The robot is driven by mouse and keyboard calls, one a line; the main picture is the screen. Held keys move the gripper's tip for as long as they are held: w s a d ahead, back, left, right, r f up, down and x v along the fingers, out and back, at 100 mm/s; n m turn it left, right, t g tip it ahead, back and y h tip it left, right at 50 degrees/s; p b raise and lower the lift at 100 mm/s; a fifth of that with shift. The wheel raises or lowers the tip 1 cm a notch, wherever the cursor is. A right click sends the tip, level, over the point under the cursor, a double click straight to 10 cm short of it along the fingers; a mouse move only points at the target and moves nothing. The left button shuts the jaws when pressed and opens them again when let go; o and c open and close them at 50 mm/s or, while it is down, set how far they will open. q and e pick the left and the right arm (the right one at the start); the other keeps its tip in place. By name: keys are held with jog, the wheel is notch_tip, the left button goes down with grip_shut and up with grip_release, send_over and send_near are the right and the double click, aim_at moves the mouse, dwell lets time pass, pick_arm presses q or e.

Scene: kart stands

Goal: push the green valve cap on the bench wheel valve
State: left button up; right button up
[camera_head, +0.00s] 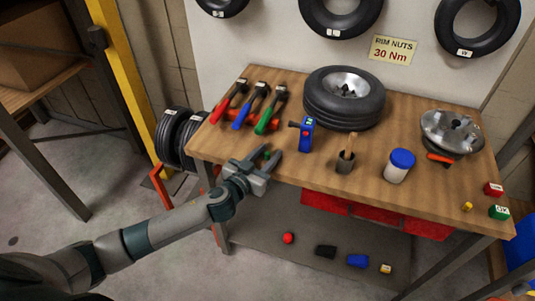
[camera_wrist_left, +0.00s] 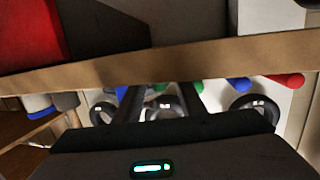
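The bench wheel (camera_head: 317,101), a black tyre with a silver rim, lies flat at the back middle of the bench. I cannot make out its valve. My left gripper (camera_head: 267,158) is at the bench's front edge, left of and nearer than the wheel, with its fingers apart. A small green piece (camera_head: 267,153) shows between the fingers; I cannot tell whether it is the valve cap or whether they touch it. In the left wrist view, the fingers (camera_wrist_left: 160,100) are apart, with a small green spot between them. My right gripper is not in view.
The wooden bench (camera_head: 395,112) holds red, blue and green-handled tools (camera_head: 240,115) at left, a blue device (camera_head: 306,134), a cup (camera_head: 345,162), a blue-lidded jar (camera_head: 399,167) and a metal hub (camera_head: 452,130). Red drawers (camera_head: 365,214) hang below. Small items lie on the lower shelf.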

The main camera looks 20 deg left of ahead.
aim_at(268, 154)
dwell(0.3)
pick_arm(q)
grip_shut()
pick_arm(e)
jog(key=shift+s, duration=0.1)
pick_arm(q)
jog(key=shift+r, duration=0.1)
jog(key=shift+r, duration=0.5)
jog(key=r, duration=0.3)
jog(key=shift+s+d+b, duration=0.2)
jog(key=shift+s+b, duration=0.1)
jog(key=shift+b, duration=0.1)
jog(key=s+d+r+b, duration=0.1)
jog(key=s+d+r, duration=0.3)
jog(key=s, duration=0.6)
notch_tip(268, 154, up, 3)
jog(key=shift+d+f+b, duration=0.1)
jog(key=shift+d+b, duration=0.05)
jog(key=shift+b, duration=0.15)
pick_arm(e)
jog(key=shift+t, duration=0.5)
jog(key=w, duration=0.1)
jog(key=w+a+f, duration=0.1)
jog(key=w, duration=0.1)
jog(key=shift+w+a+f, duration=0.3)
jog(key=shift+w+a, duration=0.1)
